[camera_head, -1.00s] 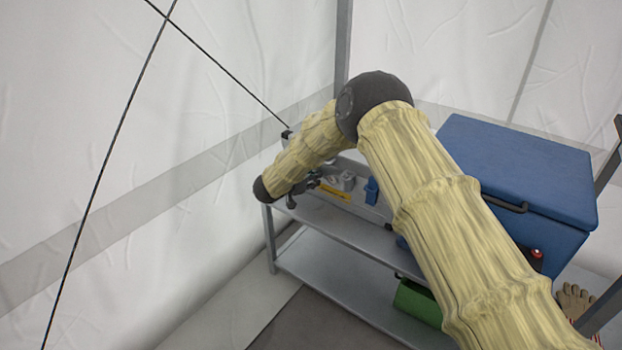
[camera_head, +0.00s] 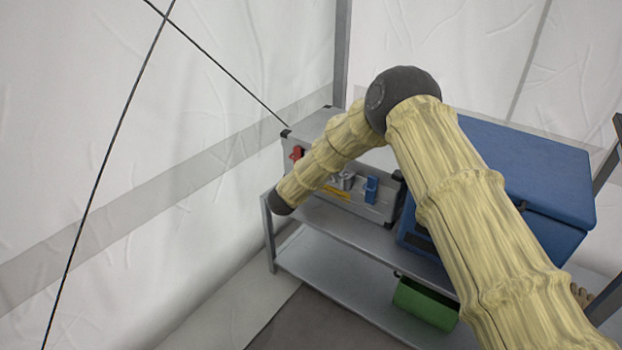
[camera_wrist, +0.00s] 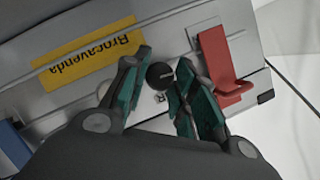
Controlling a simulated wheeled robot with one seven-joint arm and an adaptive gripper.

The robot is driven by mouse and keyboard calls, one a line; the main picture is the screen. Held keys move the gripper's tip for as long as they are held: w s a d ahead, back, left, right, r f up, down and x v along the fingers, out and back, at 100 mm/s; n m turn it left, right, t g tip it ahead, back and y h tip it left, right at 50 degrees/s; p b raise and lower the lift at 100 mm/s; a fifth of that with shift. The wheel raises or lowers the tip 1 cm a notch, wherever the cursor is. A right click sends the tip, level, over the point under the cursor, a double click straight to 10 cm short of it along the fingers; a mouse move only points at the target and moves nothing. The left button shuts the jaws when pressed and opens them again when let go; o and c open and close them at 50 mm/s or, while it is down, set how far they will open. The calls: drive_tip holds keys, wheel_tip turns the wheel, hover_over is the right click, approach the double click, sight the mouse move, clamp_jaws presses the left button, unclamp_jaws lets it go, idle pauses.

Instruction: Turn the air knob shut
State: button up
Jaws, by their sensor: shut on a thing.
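A small round black knob (camera_wrist: 160,75) with a pale mark sits on the front of a grey case, in the middle of the wrist view. A red handle (camera_wrist: 222,68) is just right of the fingers, and a yellow label (camera_wrist: 85,62), upside down, is to the left. In the head view my forearm hides the gripper and the knob. The grey case (camera_head: 318,127) stands on the shelf there, partly covered by my arm.
The red handle (camera_head: 296,153) and a blue latch (camera_head: 371,190) stick out of the case front. A big blue box (camera_head: 535,165) stands to the right. A green roll-like thing (camera_head: 424,303) lies on the lower shelf (camera_head: 335,286). The white tent wall (camera_head: 215,90) is close on the left.

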drive_tip(key=shift+s+f+m+t+b, duration=0.15)
drive_tip(key=shift+m+t+b, duration=0.85)
drive_tip(key=shift+m+b, duration=1.05)
drive_tip(key=shift+w+f+m+t+b, duration=0.1)
drive_tip(key=shift+f+m+t+b, duration=0.15)
drive_tip(key=shift+m+t+b, duration=1.7)
drive_tip(key=shift+s+f+m+t+b, duration=0.15)
drive_tip(key=shift+m+b, duration=0.9)
drive_tip(key=shift+m, duration=2.15)
drive_tip(key=shift+w, duration=0.1)
drive_tip(key=o, duration=1)
drive_tip(key=shift+r, duration=0.1)
drive_tip(key=shift+o, duration=0.2)
drive_tip(key=v, duration=1.2)
drive_tip(key=shift+a, duration=0.1)
